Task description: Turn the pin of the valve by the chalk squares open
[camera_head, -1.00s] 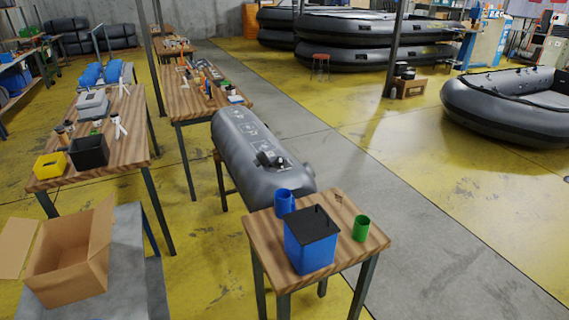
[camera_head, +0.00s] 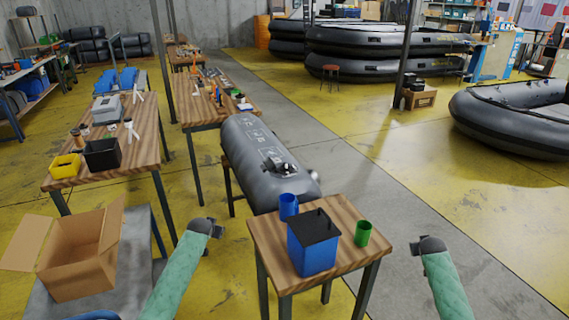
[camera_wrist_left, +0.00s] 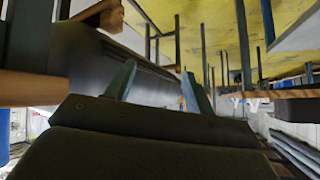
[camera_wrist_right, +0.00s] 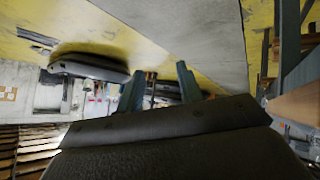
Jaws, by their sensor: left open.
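A grey inflatable tube (camera_head: 245,150) lies on a stand beyond the small wooden table, with pale chalk squares (camera_head: 268,152) on its top. A dark valve (camera_head: 282,167) sits by the squares near the tube's close end; its pin is too small to make out. My left gripper (camera_head: 217,229) is left of the small table, short of the tube, open and empty; its parted fingers also show in the left wrist view (camera_wrist_left: 157,82). My right gripper (camera_head: 413,247) is right of the small table, apart from everything; its fingers stand apart in the right wrist view (camera_wrist_right: 158,86).
A cardboard box (camera_head: 80,262) and a workbench (camera_head: 140,150) are at left. The floor right of the tube is clear.

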